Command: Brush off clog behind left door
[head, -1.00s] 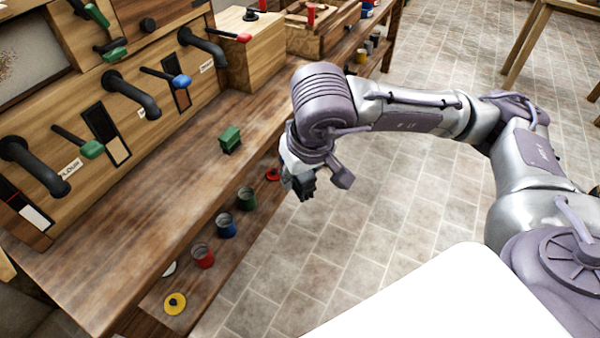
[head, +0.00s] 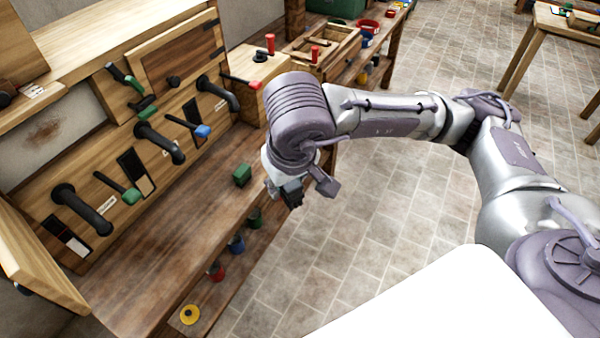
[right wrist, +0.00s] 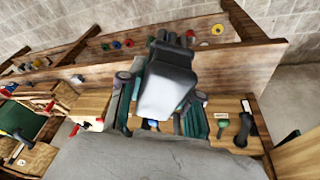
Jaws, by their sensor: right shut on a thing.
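The left door (head: 38,262) stands open at the lower left, swung out from the wooden cabinet. The recess behind it (head: 70,112) has a pale grey back with a brown, rough patch, the clog (head: 45,134). My right gripper (head: 289,194) hangs by the bench's front edge, to the right of the recess and well apart from it. In the right wrist view my right gripper (right wrist: 160,108) is shut on a pale grey thing with dark ends, apparently the brush (right wrist: 168,82). The gripper partly hides it in the head view. My left gripper is out of view.
The right door (head: 178,52) is shut. Black pipes (head: 160,142) and coloured-handled levers (head: 188,126) stick out from the front below the doors.

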